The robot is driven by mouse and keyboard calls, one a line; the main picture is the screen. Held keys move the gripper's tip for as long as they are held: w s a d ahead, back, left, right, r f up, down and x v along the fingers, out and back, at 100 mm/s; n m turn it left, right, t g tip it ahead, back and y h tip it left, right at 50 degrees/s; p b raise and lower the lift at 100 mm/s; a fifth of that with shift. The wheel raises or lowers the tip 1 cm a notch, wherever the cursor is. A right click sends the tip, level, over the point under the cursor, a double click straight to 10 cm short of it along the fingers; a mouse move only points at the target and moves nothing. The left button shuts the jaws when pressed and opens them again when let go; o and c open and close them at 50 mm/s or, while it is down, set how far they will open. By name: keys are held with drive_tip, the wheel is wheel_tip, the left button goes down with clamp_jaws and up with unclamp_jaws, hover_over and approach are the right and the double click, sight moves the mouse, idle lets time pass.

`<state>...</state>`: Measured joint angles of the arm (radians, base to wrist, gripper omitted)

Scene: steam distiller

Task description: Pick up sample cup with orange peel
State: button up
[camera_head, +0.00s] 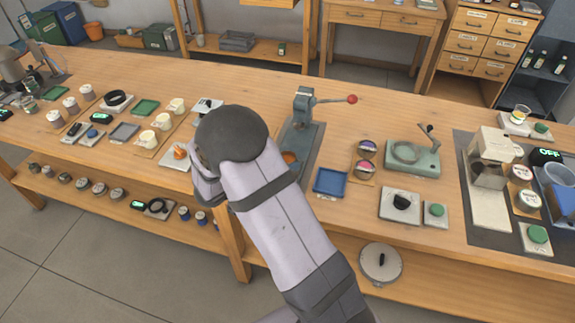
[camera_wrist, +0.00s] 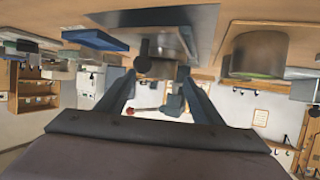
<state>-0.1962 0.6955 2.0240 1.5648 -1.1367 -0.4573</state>
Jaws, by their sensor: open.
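In the head view, a small pale item with orange on it (camera_head: 180,152) sits on a white plate just left of my arm. It may be the sample cup with orange peel; it is too small to be sure. In the wrist view, which looks upside down, a large grey-olive cylinder (camera_wrist: 258,54) stands at the right; I cannot tell if it is the same cup. My gripper (camera_wrist: 160,82) is open, with its fingers apart and nothing seen between them. In the head view its fingers are hidden by my arm.
A press (camera_head: 302,120) with a red-knobbed lever stands right of my arm, with orange at its base. A blue tray (camera_head: 330,181) lies beside it. Several cream cups (camera_head: 148,139) stand left. Machines crowd the right end; the bench's back strip is largely clear.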

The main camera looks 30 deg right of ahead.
sight(292, 155)
drive_tip(key=shift+p+x, duration=0.7)
drive_tip(key=shift+x, duration=3)
drive_tip(key=shift+c, duration=0.4)
drive_tip(key=c, duration=1.2)
drive_tip(key=shift+r, duration=0.15)
